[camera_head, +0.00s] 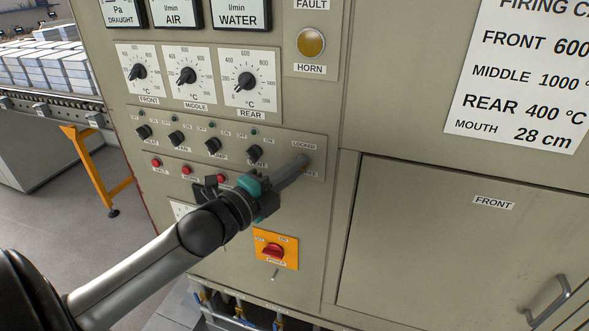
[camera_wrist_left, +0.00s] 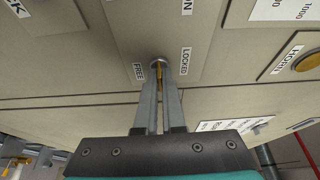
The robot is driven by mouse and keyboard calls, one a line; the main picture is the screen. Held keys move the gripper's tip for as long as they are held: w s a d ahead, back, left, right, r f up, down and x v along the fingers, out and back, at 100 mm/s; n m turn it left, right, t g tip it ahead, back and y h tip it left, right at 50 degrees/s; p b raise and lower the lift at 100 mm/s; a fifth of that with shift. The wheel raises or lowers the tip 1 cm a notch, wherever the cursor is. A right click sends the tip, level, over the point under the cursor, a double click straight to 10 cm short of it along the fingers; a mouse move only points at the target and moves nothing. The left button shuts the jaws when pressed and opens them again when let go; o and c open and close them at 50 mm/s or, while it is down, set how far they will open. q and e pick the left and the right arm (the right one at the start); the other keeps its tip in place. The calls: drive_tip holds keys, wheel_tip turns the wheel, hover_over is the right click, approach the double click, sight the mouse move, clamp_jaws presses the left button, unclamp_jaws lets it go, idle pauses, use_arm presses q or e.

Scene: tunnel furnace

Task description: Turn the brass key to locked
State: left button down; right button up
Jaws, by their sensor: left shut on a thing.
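My left gripper (camera_head: 302,161) reaches up from the lower left to the lock at the right end of the switch panel, and its fingers cover the lock there. In the left wrist view the fingertips (camera_wrist_left: 159,72) are closed around the brass key (camera_wrist_left: 159,70), a thin yellow strip between them, in front of a round metal lock. The LOCKED label (camera_wrist_left: 186,60) is right of the lock and the FREE label (camera_wrist_left: 138,71) is left of it. The fingers hide most of the key, so I cannot tell which label it points to. My right gripper is not in view.
Several black switches (camera_head: 213,146) and red buttons (camera_head: 156,163) are left of the gripper. A red power switch (camera_head: 272,251) on an orange plate is below it. A closed FRONT door (camera_head: 440,250) with a handle is at right.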

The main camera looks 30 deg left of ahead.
use_arm(q)
drive_tip(key=shift+n, duration=0.3)
drive_tip(key=shift+d+f+n+t+y+p, duration=0.2)
drive_tip(key=shift+n+t+y, duration=0.8)
drive_tip(key=shift+n, duration=2.55)
drive_tip(key=shift+n+t+y+p, duration=0.35)
drive_tip(key=shift+n+y, duration=1.25)
drive_tip(key=shift+n, duration=1.9)
drive_tip(key=shift+d+f+n+t+y+p, duration=0.1)
drive_tip(key=shift+n+t+y+p, duration=0.8)
drive_tip(key=shift+n, duration=2.65)
drive_tip(key=shift+n+g+y+b, duration=0.35)
drive_tip(key=shift+n+y+b, duration=0.1)
drive_tip(key=shift+y, duration=0.15)
drive_tip(key=c, duration=1)
unclamp_jaws()
